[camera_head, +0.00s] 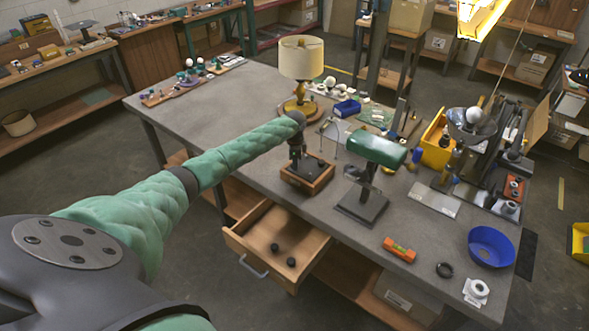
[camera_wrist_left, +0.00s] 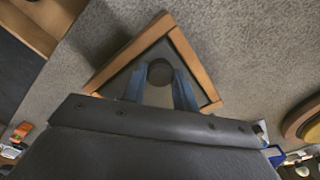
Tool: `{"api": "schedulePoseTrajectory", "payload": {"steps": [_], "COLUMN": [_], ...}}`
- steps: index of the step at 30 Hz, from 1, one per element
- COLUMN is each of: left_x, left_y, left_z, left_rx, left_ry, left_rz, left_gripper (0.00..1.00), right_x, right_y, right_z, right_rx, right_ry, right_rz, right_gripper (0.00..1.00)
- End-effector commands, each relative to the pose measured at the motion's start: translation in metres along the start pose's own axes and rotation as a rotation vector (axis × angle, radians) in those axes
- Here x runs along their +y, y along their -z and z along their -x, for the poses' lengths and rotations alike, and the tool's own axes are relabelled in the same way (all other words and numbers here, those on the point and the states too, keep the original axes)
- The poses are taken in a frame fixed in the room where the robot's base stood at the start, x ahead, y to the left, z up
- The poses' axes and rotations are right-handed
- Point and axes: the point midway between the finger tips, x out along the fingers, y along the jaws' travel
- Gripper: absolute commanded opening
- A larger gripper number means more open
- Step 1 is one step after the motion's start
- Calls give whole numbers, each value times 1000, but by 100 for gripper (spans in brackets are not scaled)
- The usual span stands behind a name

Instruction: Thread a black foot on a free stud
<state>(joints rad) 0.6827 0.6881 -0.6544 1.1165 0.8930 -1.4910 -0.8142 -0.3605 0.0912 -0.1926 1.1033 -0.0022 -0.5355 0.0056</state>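A square wooden lamp base (camera_head: 319,186) with a dark recessed inside lies on the grey table. In the left wrist view its wooden rim (camera_wrist_left: 196,69) forms a corner ahead of the fingers. My left gripper (camera_head: 296,158) points down over this base. Its two blue fingers stand on either side of a round black foot (camera_wrist_left: 160,72), which sits between the tips near the inner corner. The stud under it is hidden. Two more black feet, one (camera_head: 275,246) behind the other (camera_head: 291,262), lie in the open drawer (camera_head: 251,251). My right gripper is not in view.
A lamp with a cream shade (camera_head: 301,57) stands behind my gripper. A green-shaded lamp (camera_head: 377,148) stands to the right of the base. An orange level (camera_head: 399,249), a blue bowl (camera_head: 491,246) and a black ring (camera_head: 444,270) lie near the front right. The table's left part is mostly clear.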

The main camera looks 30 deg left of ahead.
Motion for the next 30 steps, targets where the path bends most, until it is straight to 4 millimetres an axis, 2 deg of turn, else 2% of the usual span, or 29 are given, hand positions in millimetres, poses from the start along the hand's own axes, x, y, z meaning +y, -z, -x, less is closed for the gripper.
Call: {"api": "schedulePoseTrajectory", "payload": {"steps": [8,24,30], "left_x": [0,0,0], "left_y": [0,0,0], "left_z": [-1,-1,0], "left_rx": [0,-2,-3], "left_ry": [1,2,1], "left_rz": [-46,-541,-604], "left_gripper": [0,0,0], "right_x": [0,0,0], "right_y": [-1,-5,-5], "right_z": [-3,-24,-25], "right_rx": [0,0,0], "right_ry": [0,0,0], "right_rz": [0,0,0], "right_gripper": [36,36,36]}}
